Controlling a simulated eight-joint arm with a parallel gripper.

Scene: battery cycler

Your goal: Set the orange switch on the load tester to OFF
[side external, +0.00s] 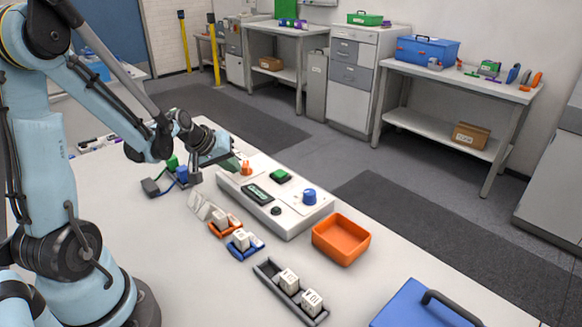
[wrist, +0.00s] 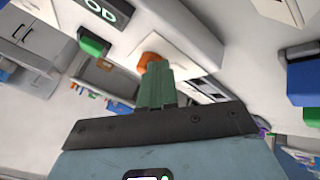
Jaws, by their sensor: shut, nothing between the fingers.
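The load tester (side external: 292,213) is a white box on the bench with a dark display, a green button (side external: 279,176) and a blue knob (side external: 309,196). Its orange switch (side external: 246,167) stands at the far left end of the top face. My gripper (side external: 235,164) is shut and empty, its green fingertips right beside the switch; I cannot tell whether they touch. In the wrist view the fingers (wrist: 154,82) partly cover the orange switch (wrist: 148,58). The switch's lever position and any OFF marking cannot be read.
An orange tray (side external: 341,240) is to the right of the tester. In front are small holders with white blocks (side external: 241,240) and a dark rack (side external: 291,290). A blue case (side external: 415,308) is at the front right. Green and blue parts (side external: 181,173) lie behind, under my arm.

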